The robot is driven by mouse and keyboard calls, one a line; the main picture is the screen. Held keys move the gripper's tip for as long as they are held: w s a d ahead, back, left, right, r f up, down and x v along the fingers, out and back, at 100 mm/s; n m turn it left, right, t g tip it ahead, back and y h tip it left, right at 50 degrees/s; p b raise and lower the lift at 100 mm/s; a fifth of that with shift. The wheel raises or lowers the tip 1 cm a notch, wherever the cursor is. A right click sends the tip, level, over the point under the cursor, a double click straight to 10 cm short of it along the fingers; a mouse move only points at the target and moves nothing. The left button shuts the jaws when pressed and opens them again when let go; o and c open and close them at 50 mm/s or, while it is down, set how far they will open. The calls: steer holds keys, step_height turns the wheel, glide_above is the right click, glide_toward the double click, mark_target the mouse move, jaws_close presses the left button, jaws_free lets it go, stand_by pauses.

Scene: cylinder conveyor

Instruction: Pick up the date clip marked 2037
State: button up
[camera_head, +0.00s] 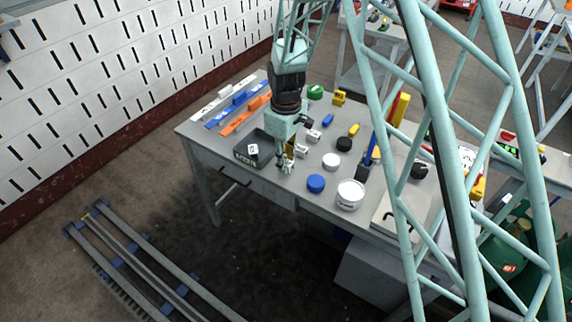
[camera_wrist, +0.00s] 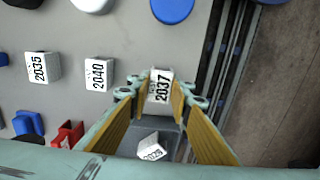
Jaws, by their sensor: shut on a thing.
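The white date clip marked 2037 (camera_wrist: 160,86) is between the two fingertips of my gripper (camera_wrist: 160,96) in the wrist view. The fingers, with their yellow inner faces, are shut on it, and its printed number faces the camera. In the head view my gripper (camera_head: 286,164) is low over the front of the workbench, right of the dark tray; the held clip is hard to make out there. Two more white clips, 2040 (camera_wrist: 98,75) and 2035 (camera_wrist: 40,67), sit to the left in the wrist view.
The dark tray (camera_head: 240,159) holds a white clip (camera_wrist: 151,150). A blue round lid (camera_head: 316,183), a white tub (camera_head: 350,196) and a white round lid (camera_head: 331,161) stand to the right. Orange and blue strips lie at the bench's back left. The bench's front edge is close.

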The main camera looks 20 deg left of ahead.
step_height(320, 180, up, 2)
steer(key=shift+r, duration=0.1)
steer(key=s+d, duration=0.3)
steer(key=s, duration=0.4)
steer(key=s+d+r+p, duration=0.1)
steer(key=s+d, duration=0.2)
steer(key=s, duration=0.4)
steer(key=shift+s+d+r, duration=0.15)
steer(key=shift+s+d, duration=0.1)
steer(key=shift+d, duration=0.15)
